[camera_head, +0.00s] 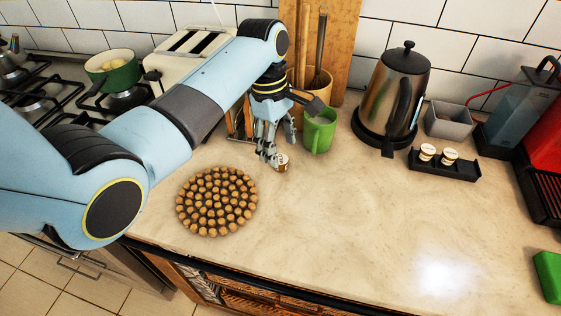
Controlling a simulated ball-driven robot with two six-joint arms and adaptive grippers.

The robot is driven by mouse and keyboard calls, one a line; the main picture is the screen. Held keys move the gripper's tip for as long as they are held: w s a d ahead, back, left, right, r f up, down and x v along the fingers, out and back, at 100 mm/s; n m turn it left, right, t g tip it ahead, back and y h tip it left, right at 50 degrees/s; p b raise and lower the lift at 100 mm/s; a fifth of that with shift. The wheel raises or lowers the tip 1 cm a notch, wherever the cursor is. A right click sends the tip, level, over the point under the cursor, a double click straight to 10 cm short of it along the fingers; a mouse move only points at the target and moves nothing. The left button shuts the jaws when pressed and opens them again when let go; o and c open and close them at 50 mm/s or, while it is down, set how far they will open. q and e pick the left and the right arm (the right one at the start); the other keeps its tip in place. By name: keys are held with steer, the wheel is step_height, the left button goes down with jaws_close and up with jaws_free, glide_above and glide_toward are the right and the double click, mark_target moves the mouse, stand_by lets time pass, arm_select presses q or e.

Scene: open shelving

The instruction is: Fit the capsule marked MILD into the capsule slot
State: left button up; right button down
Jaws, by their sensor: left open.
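A small white-topped, brown-sided capsule (283,161) stands on the counter beside the fingertips of my left gripper (270,160). The gripper points down and is open; I cannot tell whether a finger touches the capsule. Two more capsules, one on the left (427,152) and one on the right (449,157), sit in a black holder (460,172) at the right. The holder's right end is bare. The lettering on all capsules is too small to read, so I cannot tell which is marked MILD. I cannot make out a capsule slot for certain. My right gripper is not in view.
A green mug (319,132) stands close behind the left gripper. A kettle (400,90), a grey box (447,120) and a red machine (545,140) stand at the right. The middle front counter is clear.

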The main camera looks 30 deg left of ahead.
mark_target(281, 159)
arm_select(q)
steer(key=f, duration=0.4)
steer(key=shift+s+d+f, duration=0.1)
steer(key=shift+d+f, duration=0.1)
steer(key=shift+d, duration=0.1)
steer(key=c, duration=1)
steer(key=shift+r, duration=0.1)
